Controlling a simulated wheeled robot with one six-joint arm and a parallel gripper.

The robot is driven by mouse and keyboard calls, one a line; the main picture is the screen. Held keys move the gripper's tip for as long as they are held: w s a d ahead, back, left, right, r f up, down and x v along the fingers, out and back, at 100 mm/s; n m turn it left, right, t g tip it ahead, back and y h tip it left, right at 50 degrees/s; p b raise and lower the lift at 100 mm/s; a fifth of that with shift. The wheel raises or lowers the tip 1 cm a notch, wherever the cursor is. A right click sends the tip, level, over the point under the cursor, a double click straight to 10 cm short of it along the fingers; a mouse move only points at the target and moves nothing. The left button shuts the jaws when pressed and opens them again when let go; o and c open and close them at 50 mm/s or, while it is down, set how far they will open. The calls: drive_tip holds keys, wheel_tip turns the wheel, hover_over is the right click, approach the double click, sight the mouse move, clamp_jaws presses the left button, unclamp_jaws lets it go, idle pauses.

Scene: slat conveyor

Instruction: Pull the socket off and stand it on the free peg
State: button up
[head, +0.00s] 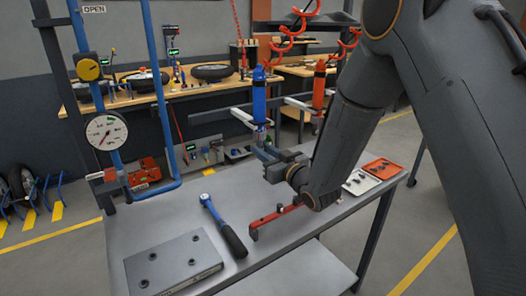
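A blue hanging tool (259,96) hangs upright in a light bracket at the centre, its narrow end pointing down. My gripper (264,153) is just below that end, reaching in from the right. The socket cannot be made out clearly; the tool's lower tip is small and partly behind the fingers. I cannot tell whether the fingers are open, or touching or gripping anything. A grey peg block (172,262) lies on the table at front left with several short dark pegs or sockets on it. Which peg is free is too small to tell.
A blue wrench with a black handle (233,239) and a red bar tool (274,216) lie on the grey table. An orange hanging tool (319,85) is right of the blue one. White (359,188) and orange (381,168) trays are at right. A blue post with a gauge (106,131) stands left.

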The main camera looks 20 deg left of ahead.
drive_tip(key=shift+f, duration=0.25)
drive_tip(key=shift+f+b, duration=0.6)
drive_tip(key=shift+b, duration=0.05)
